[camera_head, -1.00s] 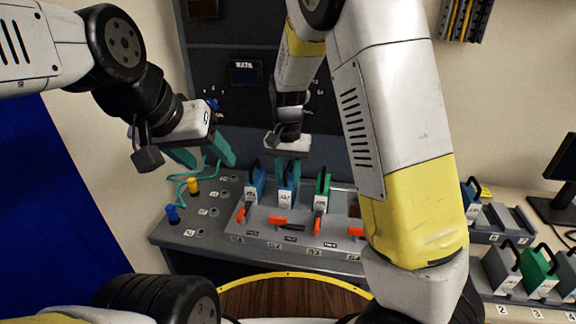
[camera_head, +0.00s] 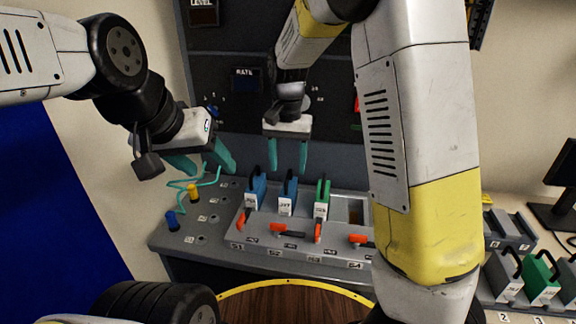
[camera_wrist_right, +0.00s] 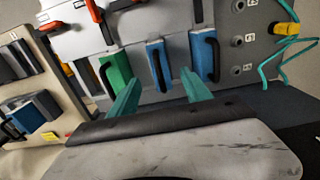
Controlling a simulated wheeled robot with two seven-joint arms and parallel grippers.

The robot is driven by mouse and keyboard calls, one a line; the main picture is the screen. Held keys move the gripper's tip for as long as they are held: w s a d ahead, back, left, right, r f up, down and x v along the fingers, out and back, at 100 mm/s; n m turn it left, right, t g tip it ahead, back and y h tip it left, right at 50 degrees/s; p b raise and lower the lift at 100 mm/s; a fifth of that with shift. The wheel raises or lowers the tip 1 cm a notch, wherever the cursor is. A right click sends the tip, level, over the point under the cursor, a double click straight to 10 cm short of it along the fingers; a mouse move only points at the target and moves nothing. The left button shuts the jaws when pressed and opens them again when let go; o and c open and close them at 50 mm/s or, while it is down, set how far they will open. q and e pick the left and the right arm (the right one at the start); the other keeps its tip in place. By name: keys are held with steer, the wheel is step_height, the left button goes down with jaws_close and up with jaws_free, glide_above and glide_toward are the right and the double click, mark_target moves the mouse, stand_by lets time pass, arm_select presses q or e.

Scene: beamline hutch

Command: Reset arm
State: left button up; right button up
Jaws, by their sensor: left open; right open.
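My right gripper (camera_head: 288,160) is open and empty, pointing down above the middle blue module (camera_head: 287,200). In the right wrist view, the open fingers (camera_wrist_right: 160,92) lie to either side of this blue module (camera_wrist_right: 158,66), apart from its black handle as far as I can tell. My left gripper (camera_head: 203,163) is open and empty, over the left part of the grey console near a teal cable. Another blue module (camera_head: 255,195) and a green module (camera_head: 322,202) stand upright on either side of the middle one. My right arm hides part of the console's right side.
The console bench (camera_head: 285,247) has orange levers in front of the modules and a fourth, empty-looking slot. Yellow (camera_head: 193,192) and blue (camera_head: 172,219) plugs stand at left. A dark panel with a display (camera_head: 245,80) rises behind. More modules (camera_head: 541,279) and a monitor (camera_head: 562,185) are at right.

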steer(key=shift+r, duration=0.4)
steer(key=shift+s+d+r, duration=0.1)
steer(key=shift+d+r, duration=0.1)
steer(key=shift+d, duration=0.05)
steer(key=s+d+r+n+t, duration=0.1)
steer(key=s+d+r+t, duration=0.1)
steer(key=s, duration=0.4)
steer(key=s+d+r+n+t+y, duration=0.1)
steer(key=s+d+r+t, duration=0.1)
steer(key=s+d+r, duration=0.3)
steer(key=s+d+r+t+y, duration=0.1)
steer(key=s+d+r+t, duration=0.1)
steer(key=s+d, duration=0.4)
steer(key=shift+s+d+r+n, duration=0.4)
steer(key=shift+s+r, duration=0.5)
steer(key=shift+s, duration=0.1)
steer(key=shift+o, duration=0.3)
